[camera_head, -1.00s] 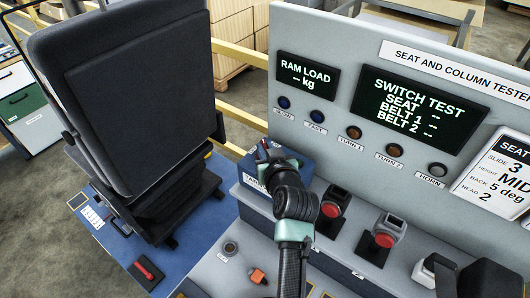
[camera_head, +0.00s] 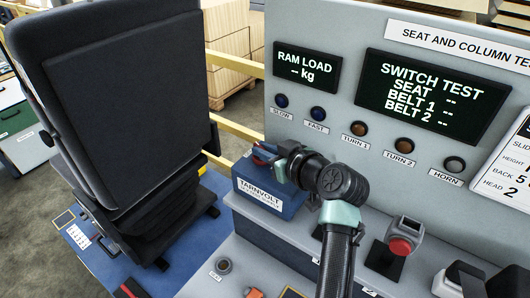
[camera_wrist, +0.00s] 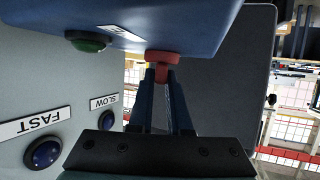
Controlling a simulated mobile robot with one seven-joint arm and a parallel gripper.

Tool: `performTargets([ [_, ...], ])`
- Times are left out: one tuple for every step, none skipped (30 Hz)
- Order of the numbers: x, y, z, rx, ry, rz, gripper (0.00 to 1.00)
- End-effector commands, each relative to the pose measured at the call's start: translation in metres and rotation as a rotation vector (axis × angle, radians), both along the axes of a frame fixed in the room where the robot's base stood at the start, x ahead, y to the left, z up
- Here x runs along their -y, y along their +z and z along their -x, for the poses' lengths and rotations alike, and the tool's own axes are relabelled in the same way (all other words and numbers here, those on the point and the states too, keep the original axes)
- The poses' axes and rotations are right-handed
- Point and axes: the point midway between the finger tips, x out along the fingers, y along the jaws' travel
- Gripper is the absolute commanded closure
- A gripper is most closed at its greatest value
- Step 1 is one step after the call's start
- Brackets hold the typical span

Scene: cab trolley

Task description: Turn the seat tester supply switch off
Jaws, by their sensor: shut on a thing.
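The blue supply box (camera_head: 268,200), labelled TARNVOLT, sits on the tester's grey ledge left of my arm. A red switch handle (camera_wrist: 162,57) shows against the box in the wrist view, with a green button or lamp (camera_wrist: 88,40) beside it. My gripper (camera_wrist: 162,72) is shut on the red handle. In the head view my gripper (camera_head: 268,158) is at the top of the box, and my wrist partly hides the handle there. The switch's exact angle is hard to tell. The switch test display (camera_head: 430,95) is lit and shows dashes.
The black seat (camera_head: 120,100) stands close to the left of the box. The grey panel behind has a row of buttons, including the blue FAST button (camera_head: 318,113). A buckle with a red button (camera_head: 400,246) stands on the ledge to the right.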

Motion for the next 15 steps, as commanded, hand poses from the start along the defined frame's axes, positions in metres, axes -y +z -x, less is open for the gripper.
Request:
performTargets([
  [0.0003,-0.0029,0.0007,-0.007,0.0,0.002,1.0],
  [0.0002,-0.0029,0.0008,-0.007,0.0,0.002,1.0],
  [0.0002,-0.0031,0.0007,-0.008,0.0,0.002,1.0],
  [0.0002,-0.0031,0.0007,-0.008,0.0,0.002,1.0],
  [0.0002,-0.0031,0.0007,-0.008,0.0,0.002,1.0],
  [0.0002,-0.0031,0.0007,-0.008,0.0,0.002,1.0],
  [0.0003,-0.0032,0.0008,-0.008,-0.001,0.003,0.78],
  [0.0002,-0.0031,0.0007,-0.008,-0.001,0.003,0.73],
  [0.0002,-0.0028,0.0006,-0.007,-0.001,0.002,0.66],
  [0.0001,-0.0026,0.0006,-0.007,-0.001,0.002,0.6],
  [0.0001,-0.0024,0.0005,-0.006,-0.001,0.002,0.55],
  [0.0001,-0.0021,0.0005,-0.006,-0.001,0.002,0.54],
  [0.0,-0.0019,0.0004,-0.005,-0.001,0.001,0.54],
  [0.0,-0.0018,0.0004,-0.005,0.0,0.002,0.54],
  [0.0,-0.0016,0.0003,-0.004,0.0,0.001,0.54],
])
